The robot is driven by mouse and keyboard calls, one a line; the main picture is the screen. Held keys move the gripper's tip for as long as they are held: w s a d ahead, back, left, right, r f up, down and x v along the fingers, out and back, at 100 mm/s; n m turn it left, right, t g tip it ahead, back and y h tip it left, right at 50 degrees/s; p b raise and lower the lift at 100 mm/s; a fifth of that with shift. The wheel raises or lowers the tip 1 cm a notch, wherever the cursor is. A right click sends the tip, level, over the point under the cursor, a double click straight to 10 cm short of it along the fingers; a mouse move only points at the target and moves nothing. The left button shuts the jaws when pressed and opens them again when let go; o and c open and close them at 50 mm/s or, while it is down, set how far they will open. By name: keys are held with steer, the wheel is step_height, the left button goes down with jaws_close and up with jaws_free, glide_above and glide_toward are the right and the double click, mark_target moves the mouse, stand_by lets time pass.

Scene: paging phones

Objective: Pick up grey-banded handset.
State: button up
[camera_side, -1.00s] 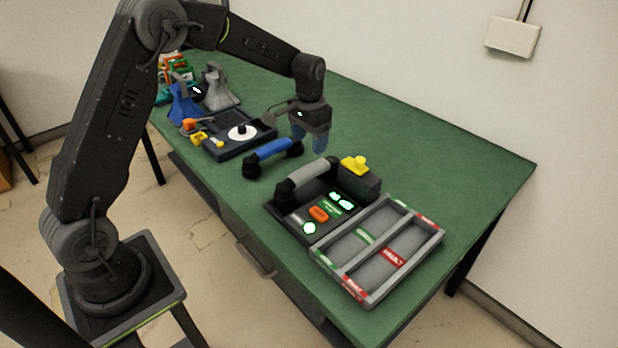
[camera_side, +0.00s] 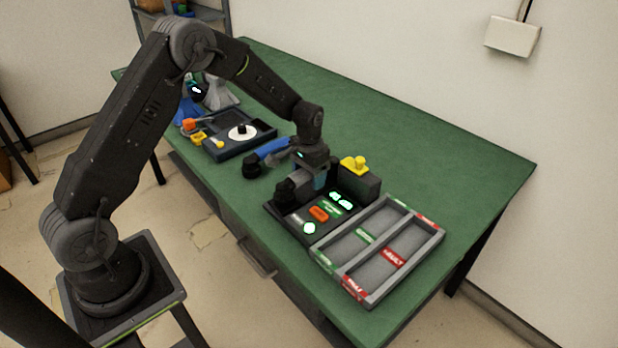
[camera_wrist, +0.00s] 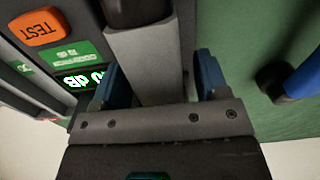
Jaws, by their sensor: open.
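The grey-banded handset (camera_wrist: 146,60) lies across the test unit (camera_side: 322,233), with a grey grip and dark ends. In the side view my arm hides most of its grip, and one dark end (camera_side: 287,190) shows. My gripper (camera_side: 318,180) is down over the middle of the handset. In the wrist view its blue fingers (camera_wrist: 160,80) are open on either side of the grey grip. A gap shows on the right; on the left the finger is close, and I cannot tell whether it touches.
A blue-banded handset (camera_side: 265,155) lies just behind the gripper. A dark box with a yellow button (camera_side: 355,165) stands close on the right. A grey divided tray (camera_side: 432,240) is in front. The green table (camera_side: 450,160) is clear at the back right.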

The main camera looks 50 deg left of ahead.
steer(key=c, duration=1)
steer(key=shift+c, duration=0.7)
steer(key=shift+r, duration=0.15)
